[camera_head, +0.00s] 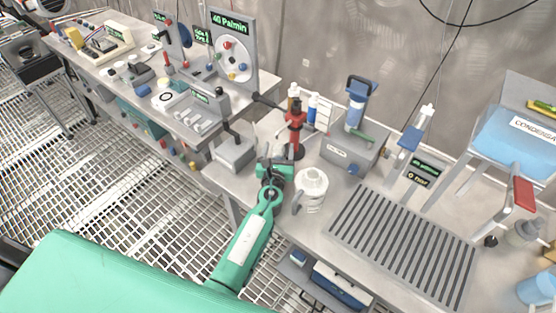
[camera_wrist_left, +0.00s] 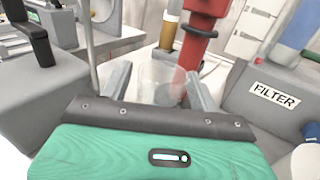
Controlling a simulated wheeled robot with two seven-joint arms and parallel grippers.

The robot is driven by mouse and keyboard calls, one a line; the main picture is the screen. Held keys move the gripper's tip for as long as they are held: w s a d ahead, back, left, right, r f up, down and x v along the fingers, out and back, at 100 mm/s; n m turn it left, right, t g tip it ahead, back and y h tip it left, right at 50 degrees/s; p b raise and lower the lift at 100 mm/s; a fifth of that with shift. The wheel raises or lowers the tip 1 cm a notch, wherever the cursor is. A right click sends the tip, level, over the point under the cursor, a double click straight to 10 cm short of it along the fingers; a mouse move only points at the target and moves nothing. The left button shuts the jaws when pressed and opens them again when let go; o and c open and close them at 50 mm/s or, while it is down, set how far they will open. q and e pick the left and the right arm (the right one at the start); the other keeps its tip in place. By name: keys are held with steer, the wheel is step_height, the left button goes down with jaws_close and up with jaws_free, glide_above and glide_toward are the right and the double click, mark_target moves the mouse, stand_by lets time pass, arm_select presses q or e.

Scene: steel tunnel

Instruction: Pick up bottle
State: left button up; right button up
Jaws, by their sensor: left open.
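My left gripper (camera_head: 273,164) is over the front of the bench, beside the base of a red stand (camera_head: 296,125). In the left wrist view my left gripper (camera_wrist_left: 160,86) has its two grey fingers apart. A clear, see-through vessel (camera_wrist_left: 162,80) shows between them; I cannot tell whether it touches them. In the head view an amber bottle (camera_head: 293,100) and a blue bottle (camera_head: 313,107) stand behind the red stand. My right gripper is not in view.
A white round jug (camera_head: 312,188) stands just right of my left gripper. A grey filter box (camera_head: 355,150) is behind it, and a grey box with a black lever (camera_head: 233,152) is to the left. A slatted grate (camera_head: 400,240) covers the bench at right.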

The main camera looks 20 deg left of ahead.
arm_select(q)
steer(key=shift+c, duration=0.2)
steer(key=c, duration=1.1)
steer(key=shift+c, duration=0.2)
steer(key=shift+r, duration=0.45)
steer(key=shift+s+d+r+p, duration=0.1)
steer(key=shift+s+r+p, duration=0.3)
steer(key=shift+r, duration=0.2)
steer(key=shift+s+d+r+p, duration=0.1)
steer(key=shift+s+r+p, duration=0.3)
steer(key=shift+r, duration=0.2)
steer(key=s+d+b, duration=0.2)
steer(key=s+b, duration=0.1)
steer(key=s, duration=1.3)
steer(key=shift+d+r, duration=0.15)
steer(key=shift+d, duration=0.25)
